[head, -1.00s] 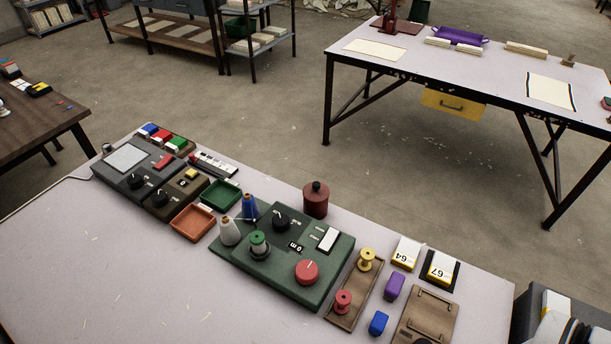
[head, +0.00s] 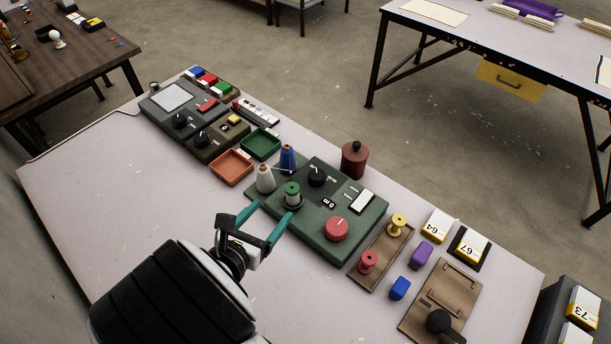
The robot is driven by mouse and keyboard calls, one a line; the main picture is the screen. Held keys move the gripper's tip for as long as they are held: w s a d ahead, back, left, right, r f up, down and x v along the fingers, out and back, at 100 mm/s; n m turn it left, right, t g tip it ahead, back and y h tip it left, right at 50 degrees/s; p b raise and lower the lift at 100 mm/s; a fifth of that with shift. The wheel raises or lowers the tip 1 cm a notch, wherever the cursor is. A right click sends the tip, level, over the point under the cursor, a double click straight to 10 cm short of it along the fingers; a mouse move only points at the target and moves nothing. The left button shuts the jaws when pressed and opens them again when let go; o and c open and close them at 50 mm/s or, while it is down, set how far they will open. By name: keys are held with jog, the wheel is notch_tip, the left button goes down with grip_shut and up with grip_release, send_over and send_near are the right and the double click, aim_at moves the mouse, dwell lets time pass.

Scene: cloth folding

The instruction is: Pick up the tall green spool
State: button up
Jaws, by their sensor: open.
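The green spool (head: 292,194) stands upright on the front left part of the dark green machine panel (head: 325,242), on a dark round seat. My gripper (head: 270,211) comes from the lower left of the head view, with its two teal fingers apart and empty. The right fingertip lies just in front of the spool in the picture, and the left fingertip is near the white cone. I cannot tell whether either finger touches anything. The spool's top and upper body show clearly.
A white cone (head: 265,179) and a blue cone (head: 287,158) stand close behind and left of the spool. A black knob (head: 317,176) and a red knob (head: 337,229) rise from the panel. A tray with yellow (head: 398,223) and red (head: 369,261) spools lies right. The table's left front is clear.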

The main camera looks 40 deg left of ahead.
aim_at(291, 189)
jog(key=x, duration=1.1)
jog(key=shift+w+d+r, duration=0.15)
jog(key=shift+w+r, duration=0.05)
jog(key=shift+w, duration=0.05)
grip_shut()
